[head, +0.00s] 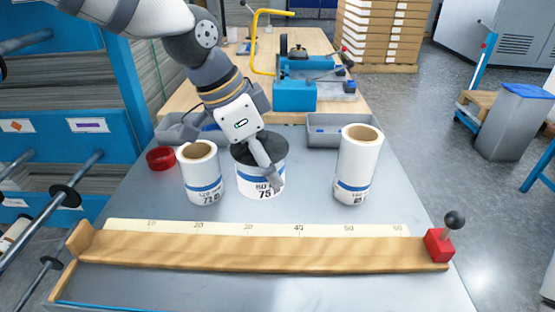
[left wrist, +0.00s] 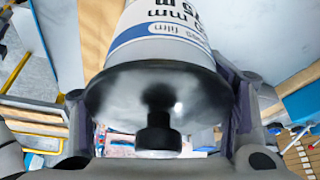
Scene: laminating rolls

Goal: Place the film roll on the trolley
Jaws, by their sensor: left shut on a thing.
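A white film roll with a blue band, "75" lettering and a dark disc on top (head: 253,184) is in the middle of the grey worktop (head: 310,208). My left gripper (head: 262,165) reaches down over it and is shut on it, one finger showing on its near side. In the left wrist view the roll (left wrist: 165,45) is between the fingers (left wrist: 163,112), with its dark disc and knob facing the camera. I cannot tell whether the roll touches the worktop. My right gripper is out of view. I cannot identify the trolley in these views.
A shorter roll (head: 202,178) stands close left, and a taller roll (head: 356,170) stands right. A wooden measuring bar (head: 260,252) with a red end block (head: 438,245) lies in front. A red ring (head: 161,158) and grey trays (head: 325,131) are behind. Floor is open at right.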

